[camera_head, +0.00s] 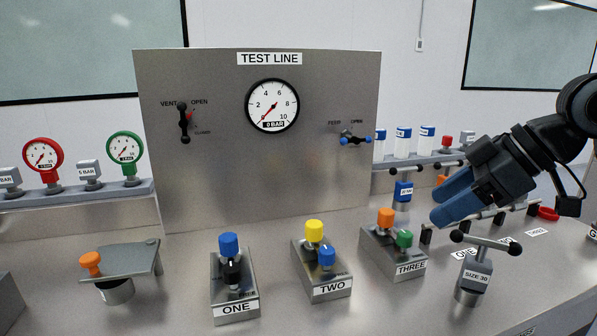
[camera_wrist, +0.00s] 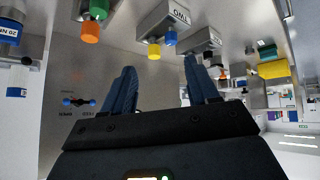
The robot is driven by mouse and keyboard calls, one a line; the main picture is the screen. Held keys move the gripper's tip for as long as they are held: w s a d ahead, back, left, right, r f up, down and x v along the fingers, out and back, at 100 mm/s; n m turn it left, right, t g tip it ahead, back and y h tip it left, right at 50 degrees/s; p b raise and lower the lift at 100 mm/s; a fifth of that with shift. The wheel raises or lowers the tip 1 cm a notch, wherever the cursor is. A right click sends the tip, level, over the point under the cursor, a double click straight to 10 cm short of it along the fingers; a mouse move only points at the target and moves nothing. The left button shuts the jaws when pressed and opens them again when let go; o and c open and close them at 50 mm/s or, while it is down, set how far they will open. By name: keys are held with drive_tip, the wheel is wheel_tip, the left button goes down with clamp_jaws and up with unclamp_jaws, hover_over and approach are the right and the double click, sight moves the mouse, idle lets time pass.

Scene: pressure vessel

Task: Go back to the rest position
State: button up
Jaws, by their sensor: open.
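My gripper (camera_head: 447,202) is at the right in the head view, raised above the bench and pointing down to the left. Its two blue fingers are apart with nothing between them; they also show in the wrist view (camera_wrist: 162,88). It hangs near the THREE block (camera_head: 393,257) and the SIZE 30 tool (camera_head: 475,276) with its T-shaped handle. In the head view it appears clear of both.
The TEST LINE panel (camera_head: 210,100) stands at the back with a dial gauge (camera_head: 271,106) reading near 0. Block ONE (camera_head: 233,290), block TWO (camera_head: 321,275) and an orange-knobbed fixture (camera_head: 118,289) stand on the bench. A shelf at the left holds gauges (camera_head: 43,155).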

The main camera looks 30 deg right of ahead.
drive_tip(key=w+a+r+m+t+y, duration=0.25)
drive_tip(key=w+a+m+t, duration=0.25)
drive_tip(key=w+a+t, duration=0.6)
drive_tip(key=s+a+f+m+h, duration=0.2)
drive_tip(key=s+a+f+m, duration=0.1)
drive_tip(key=f, duration=0.2)
drive_tip(key=s+a+f+m+h, duration=0.2)
drive_tip(key=s+a+f+m, duration=0.1)
drive_tip(key=f, duration=0.3)
drive_tip(key=s+a+f+m+h, duration=0.2)
drive_tip(key=s+a+f+m, duration=0.1)
drive_tip(key=s+f, duration=0.2)
drive_tip(key=shift+a+f+g+h, duration=0.3)
drive_tip(key=shift+a+g+h, duration=0.05)
drive_tip(key=shift+a+g, duration=0.05)
drive_tip(key=s+f+n+g, duration=0.1)
drive_tip(key=s+f+n, duration=0.2)
drive_tip(key=s, duration=1)
drive_tip(key=s+f+n+g, duration=0.1)
drive_tip(key=s+f+n, duration=0.2)
drive_tip(key=s, duration=1.1)
drive_tip(key=shift+f+g, duration=0.4)
drive_tip(key=shift+d, duration=0.1)
